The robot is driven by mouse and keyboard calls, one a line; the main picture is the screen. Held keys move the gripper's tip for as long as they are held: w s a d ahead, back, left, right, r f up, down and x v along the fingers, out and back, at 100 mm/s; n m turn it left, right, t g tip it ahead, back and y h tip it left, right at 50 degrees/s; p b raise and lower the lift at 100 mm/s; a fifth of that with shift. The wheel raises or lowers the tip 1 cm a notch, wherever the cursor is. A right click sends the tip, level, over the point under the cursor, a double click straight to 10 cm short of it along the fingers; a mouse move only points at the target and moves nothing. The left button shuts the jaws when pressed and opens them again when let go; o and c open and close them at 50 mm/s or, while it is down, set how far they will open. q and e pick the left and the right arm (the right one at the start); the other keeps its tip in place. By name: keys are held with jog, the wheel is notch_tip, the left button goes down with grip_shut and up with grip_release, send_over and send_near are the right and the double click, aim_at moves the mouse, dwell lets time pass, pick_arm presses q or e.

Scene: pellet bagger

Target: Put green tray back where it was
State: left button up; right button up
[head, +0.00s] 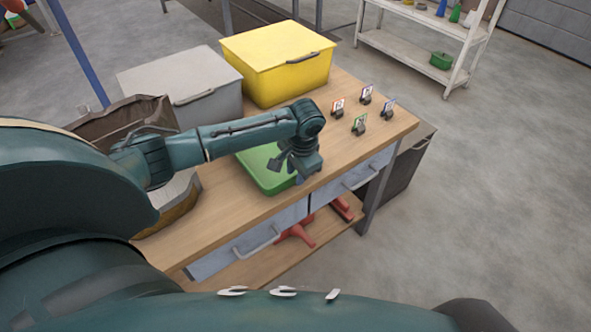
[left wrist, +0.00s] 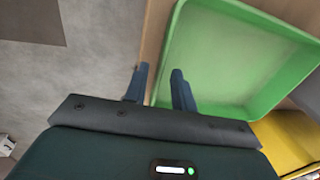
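The green tray (head: 260,168) lies on the wooden workbench top, in front of the grey and yellow bins. My left arm reaches over it, and my left gripper (head: 287,166) is at the tray's right edge in the head view, hiding part of it. In the left wrist view the empty green tray (left wrist: 235,55) fills the upper right. The fingers of my left gripper (left wrist: 160,88) are apart, one outside and one inside the tray's near side wall. A gap shows between them, and I cannot tell whether either touches the wall. My right gripper is out of view.
A yellow lidded bin (head: 275,62) and a grey bin (head: 185,88) stand at the bench's back. Several small card holders (head: 360,125) stand right of the tray. A brown open container (head: 125,122) is at left. Drawers (head: 355,176) front the bench (head: 235,207); a white shelf (head: 415,45) stands behind.

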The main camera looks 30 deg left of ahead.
pick_arm(q)
notch_tip(320, 180, up, 9)
jog(key=d+p, duration=0.2)
jog(key=p, duration=0.1)
jog(key=s+d+f+t+h, duration=0.5)
jog(key=s+d+f, duration=0.4)
jog(key=d+f, duration=0.4)
jog(key=s+a+n+t, duration=0.1)
jog(key=s+t, duration=0.3)
jog(key=s, duration=0.7)
jog(key=shift+a+n+y, duration=0.4)
jog(key=shift+a, duration=0.2)
jog(key=shift+s+a, duration=0.1)
